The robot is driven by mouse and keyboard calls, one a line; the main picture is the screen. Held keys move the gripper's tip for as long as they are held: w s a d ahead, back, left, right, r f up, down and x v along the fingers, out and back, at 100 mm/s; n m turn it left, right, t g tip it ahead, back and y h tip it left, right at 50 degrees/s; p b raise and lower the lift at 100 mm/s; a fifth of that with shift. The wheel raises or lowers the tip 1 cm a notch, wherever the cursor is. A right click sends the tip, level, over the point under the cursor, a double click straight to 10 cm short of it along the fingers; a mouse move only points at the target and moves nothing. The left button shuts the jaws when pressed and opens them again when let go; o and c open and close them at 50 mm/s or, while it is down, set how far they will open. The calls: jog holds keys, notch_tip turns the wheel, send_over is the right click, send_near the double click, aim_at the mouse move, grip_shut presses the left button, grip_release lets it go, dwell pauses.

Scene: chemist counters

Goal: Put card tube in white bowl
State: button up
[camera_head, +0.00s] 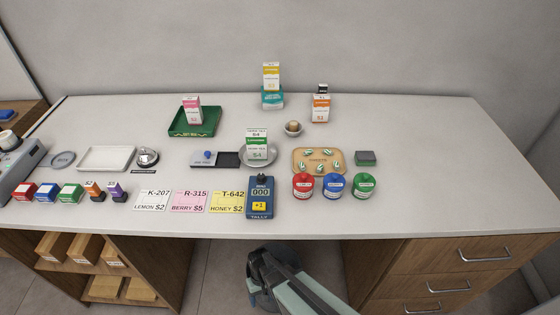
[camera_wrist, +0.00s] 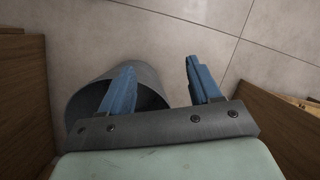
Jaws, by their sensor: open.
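I cannot make out a card tube for certain in either view. My gripper (camera_wrist: 158,82) is open with blue fingers, low in front of the counter and over the floor. It is far from the bowl. Nothing shows held between the fingers. A grey open cylinder (camera_wrist: 88,98), seemingly a bin, is behind the left finger in the wrist view; its inside is mostly hidden.
The counter (camera_head: 430,190) has free room at the right. A row of red, blue and green jars (camera_head: 333,186) and a tally counter (camera_head: 261,200) stand near its front edge. A green tray (camera_head: 178,130), white tray (camera_head: 82,159) and tan tray (camera_head: 340,170) lie behind.

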jog(key=s+d+m+g, duration=0.1)
jog(key=s+d, duration=0.3)
jog(key=d, duration=0.4)
jog(key=s+d+m+g, duration=0.1)
jog(key=s+d+m, duration=0.1)
jog(key=s+d, duration=0.3)
jog(key=s+d+r+m+g, duration=0.1)
jog(key=s+d, duration=0.3)
jog(key=d, duration=0.7)
jog(key=shift+s+d+m, duration=0.15)
jog(key=shift+s+m, duration=0.1)
jog(key=shift+m, duration=0.25)
jog(key=shift+r, duration=0.1)
